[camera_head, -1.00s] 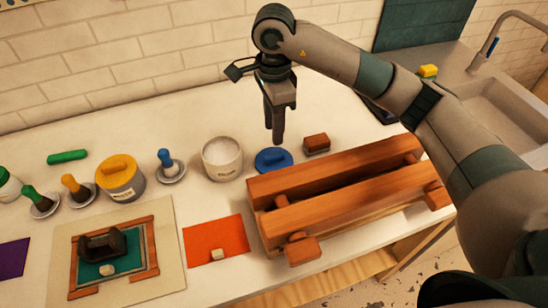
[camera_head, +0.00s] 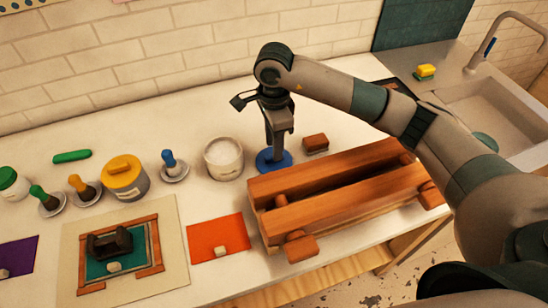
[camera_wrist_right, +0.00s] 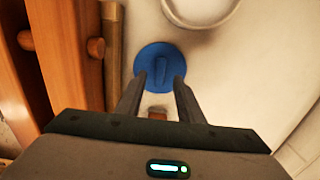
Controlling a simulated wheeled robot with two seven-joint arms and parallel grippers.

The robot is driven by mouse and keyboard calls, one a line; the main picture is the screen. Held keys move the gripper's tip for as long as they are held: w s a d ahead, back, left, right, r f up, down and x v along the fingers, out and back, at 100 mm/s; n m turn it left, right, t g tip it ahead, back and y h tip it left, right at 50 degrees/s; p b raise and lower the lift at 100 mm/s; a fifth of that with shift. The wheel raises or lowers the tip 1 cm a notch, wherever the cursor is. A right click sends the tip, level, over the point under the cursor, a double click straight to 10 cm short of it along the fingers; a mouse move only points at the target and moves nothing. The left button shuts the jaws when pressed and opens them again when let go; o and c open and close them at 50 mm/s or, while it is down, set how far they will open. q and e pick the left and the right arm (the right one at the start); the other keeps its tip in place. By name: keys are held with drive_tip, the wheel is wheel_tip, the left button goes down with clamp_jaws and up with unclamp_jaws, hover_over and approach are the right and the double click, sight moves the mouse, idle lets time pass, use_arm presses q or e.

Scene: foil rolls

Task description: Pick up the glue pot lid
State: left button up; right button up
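The blue glue pot lid (camera_head: 268,164) lies flat on the white table, between the open white pot (camera_head: 223,158) and a wooden press. My right gripper (camera_head: 274,156) points straight down over the lid. In the right wrist view the round lid (camera_wrist_right: 148,60) with its raised ridge handle lies just beyond the fingertips, and my right gripper (camera_wrist_right: 157,82) has its two fingers apart with nothing between them. Whether the fingertips touch the lid cannot be told. My left gripper is not in view.
The wooden press (camera_head: 345,192) stands close to the right of the lid. A brown block (camera_head: 315,143) sits just behind it. A yellow-lidded pot (camera_head: 124,176) and a blue-handled tool on a dish (camera_head: 173,167) stand to the left. An orange sheet (camera_head: 215,238) lies in front.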

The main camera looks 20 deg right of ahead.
wheel_tip(320, 180, down, 3)
drive_tip(key=shift+r+p, duration=0.15)
drive_tip(key=shift+p, duration=0.55)
drive_tip(key=shift+f, duration=0.35)
drive_tip(key=shift+c, duration=0.3)
clamp_jaws()
